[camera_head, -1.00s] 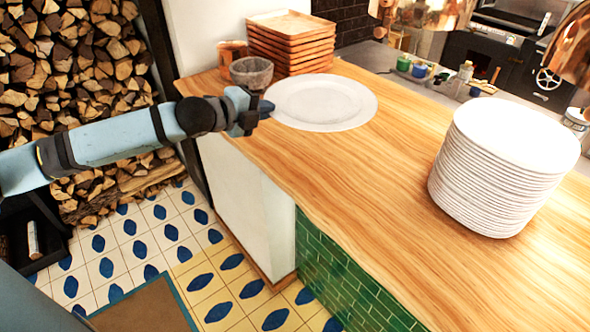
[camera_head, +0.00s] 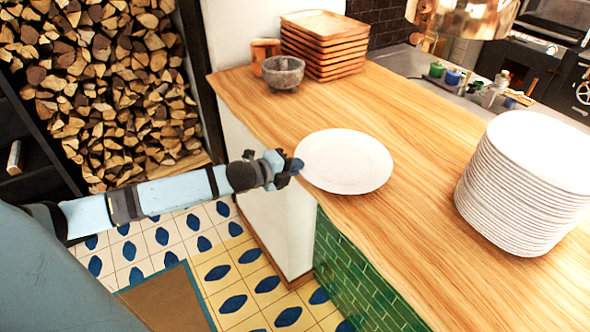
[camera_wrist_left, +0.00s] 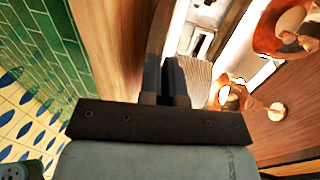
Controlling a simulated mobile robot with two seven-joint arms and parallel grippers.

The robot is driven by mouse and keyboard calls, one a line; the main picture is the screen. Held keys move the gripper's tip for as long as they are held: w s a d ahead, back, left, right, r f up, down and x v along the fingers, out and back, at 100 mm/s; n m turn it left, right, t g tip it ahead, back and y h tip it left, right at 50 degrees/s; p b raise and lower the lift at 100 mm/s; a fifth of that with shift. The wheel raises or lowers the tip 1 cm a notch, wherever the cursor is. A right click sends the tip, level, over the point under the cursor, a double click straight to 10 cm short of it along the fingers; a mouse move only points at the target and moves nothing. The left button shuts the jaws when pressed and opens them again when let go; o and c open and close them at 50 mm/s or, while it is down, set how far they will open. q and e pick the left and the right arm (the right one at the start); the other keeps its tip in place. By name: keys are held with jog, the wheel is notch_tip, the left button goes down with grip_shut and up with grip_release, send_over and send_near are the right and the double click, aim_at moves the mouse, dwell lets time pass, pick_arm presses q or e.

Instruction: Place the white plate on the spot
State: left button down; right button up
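The white plate (camera_head: 345,162) is level at the left edge of the wooden counter, in front of the bowl. I cannot tell whether its underside touches the wood. My left gripper (camera_head: 293,165) is at the plate's left rim, with its fingers closed on that rim. In the left wrist view the two fingers (camera_wrist_left: 166,80) are close together, and the plate is hard to make out there. No distinct marking for the spot shows on the counter. My right gripper is out of view.
The wooden counter (camera_head: 400,237) has clear room between the plate and a tall stack of white plates (camera_head: 520,195) at right. A stone bowl (camera_head: 283,74) and stacked wooden trays (camera_head: 324,50) stand at the back. Below are a green tiled front (camera_head: 350,275) and patterned floor.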

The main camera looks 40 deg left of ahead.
pick_arm(q)
jog(key=shift+f, duration=0.7)
jog(key=c, duration=1.7)
grip_release()
jog(key=shift+f, duration=0.25)
jog(key=shift+c, duration=0.2)
jog(key=o, duration=0.4)
jog(key=shift+r, duration=0.15)
